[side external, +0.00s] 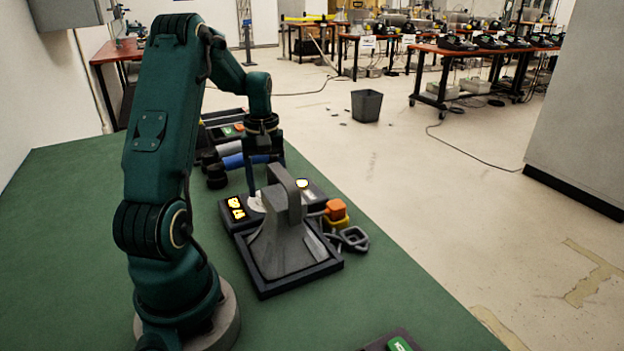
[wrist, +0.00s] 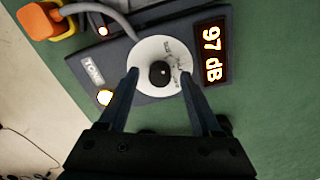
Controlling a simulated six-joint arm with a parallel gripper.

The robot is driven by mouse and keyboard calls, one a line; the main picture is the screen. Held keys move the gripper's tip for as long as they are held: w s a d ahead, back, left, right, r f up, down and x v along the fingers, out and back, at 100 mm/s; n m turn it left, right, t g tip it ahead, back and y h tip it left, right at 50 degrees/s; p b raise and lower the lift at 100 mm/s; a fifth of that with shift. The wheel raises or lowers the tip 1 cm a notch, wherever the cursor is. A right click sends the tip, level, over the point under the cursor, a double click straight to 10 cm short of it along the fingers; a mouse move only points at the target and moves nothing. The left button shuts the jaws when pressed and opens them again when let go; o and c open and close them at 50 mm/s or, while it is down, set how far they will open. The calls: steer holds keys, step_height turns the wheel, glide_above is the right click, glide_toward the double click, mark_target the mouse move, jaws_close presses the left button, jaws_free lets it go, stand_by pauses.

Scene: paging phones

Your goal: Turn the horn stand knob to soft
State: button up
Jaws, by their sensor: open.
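The horn stand is a dark panel (wrist: 75,58) with a white round dial (wrist: 145,52) and a black knob (wrist: 160,74) at its centre. The dial's small markings are not clearly readable, nor is the knob's setting. A lit display (wrist: 211,53) beside the dial reads 97 dB. My gripper (wrist: 158,77) is open, with one finger on each side of the knob and gaps to it. In the side external view my gripper (side external: 259,193) points down over the dial (side external: 256,204), partly behind a grey stand. The lit display (side external: 236,208) shows left of it.
The grey upright stand (side external: 285,235) on a dark base is close in front of my gripper. Orange and yellow blocks (side external: 336,209) and a grey cable lie to the right. Blue and grey cylinders (side external: 232,161) lie behind.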

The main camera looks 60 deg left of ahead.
step_height(320, 180, up, 5)
stand_by(0.4)
steer(key=shift+w+d+r, duration=0.15)
steer(key=shift+d+r, duration=0.05)
steer(key=w+d+r+m+t+y, duration=0.15)
steer(key=d+r+m, duration=0.25)
steer(key=d, duration=0.4)
steer(key=d+r+m+t+y, duration=0.1)
steer(key=d+r+m+t, duration=0.2)
steer(key=d, duration=0.4)
steer(key=s+d+f+m+t+h, duration=0.1)
steer(key=s+d+m+h, duration=0.1)
steer(key=s+d+m, duration=0.4)
steer(key=s+d, duration=0.1)
steer(key=d, duration=0.4)
steer(key=shift+m, duration=0.3)
